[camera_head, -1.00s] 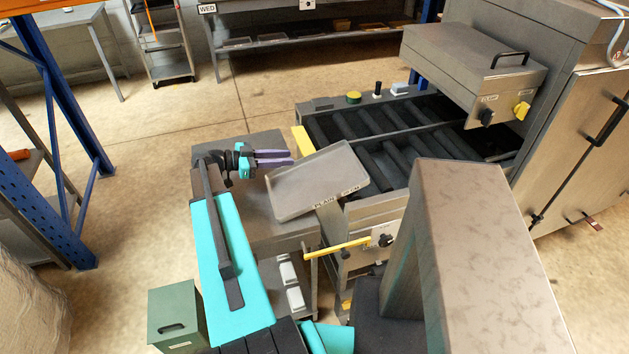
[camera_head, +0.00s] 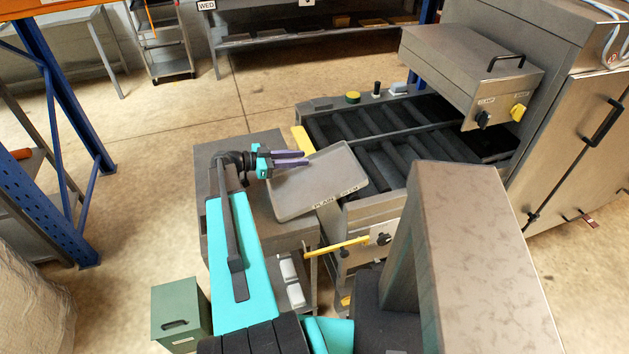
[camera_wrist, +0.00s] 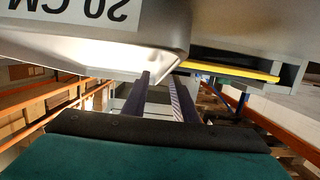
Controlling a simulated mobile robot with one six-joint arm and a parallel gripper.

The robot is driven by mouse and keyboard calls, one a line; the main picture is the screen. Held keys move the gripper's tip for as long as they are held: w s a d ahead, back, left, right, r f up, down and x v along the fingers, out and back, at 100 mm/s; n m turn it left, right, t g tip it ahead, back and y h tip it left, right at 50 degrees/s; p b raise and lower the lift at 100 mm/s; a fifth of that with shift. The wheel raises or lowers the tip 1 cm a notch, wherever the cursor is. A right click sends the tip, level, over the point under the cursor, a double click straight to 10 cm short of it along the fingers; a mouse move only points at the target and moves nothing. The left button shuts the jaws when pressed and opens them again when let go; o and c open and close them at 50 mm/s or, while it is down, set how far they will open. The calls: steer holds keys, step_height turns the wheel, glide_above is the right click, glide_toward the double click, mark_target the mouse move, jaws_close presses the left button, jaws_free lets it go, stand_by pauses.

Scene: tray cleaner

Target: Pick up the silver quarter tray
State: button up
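A silver-grey tray (camera_head: 300,192) with a shallow rim and a label reading "PLAIN" and apparently "20 CM" lies at an angle between the grey cart top and the conveyor's near end. My gripper (camera_head: 306,158) has two purple fingers pointing right, which overlap the tray's far-left corner in the head view. A gap shows between the fingers, and nothing is seen in it. In the wrist view the gripper (camera_wrist: 162,82) is also open, and the tray (camera_wrist: 100,52), with its upside-down label, fills the top left close to the fingers. I cannot tell whether they touch.
The roller conveyor (camera_head: 385,165) stands right of the tray, with a yellow bar (camera_head: 337,246) sticking out at its near side. A grey cart (camera_head: 226,225) is under my arm. A green box (camera_head: 181,312) stands at the lower left. Open floor lies behind the cart.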

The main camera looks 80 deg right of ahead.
jaws_close()
steer(key=shift+r, duration=0.1)
stand_by(1.4)
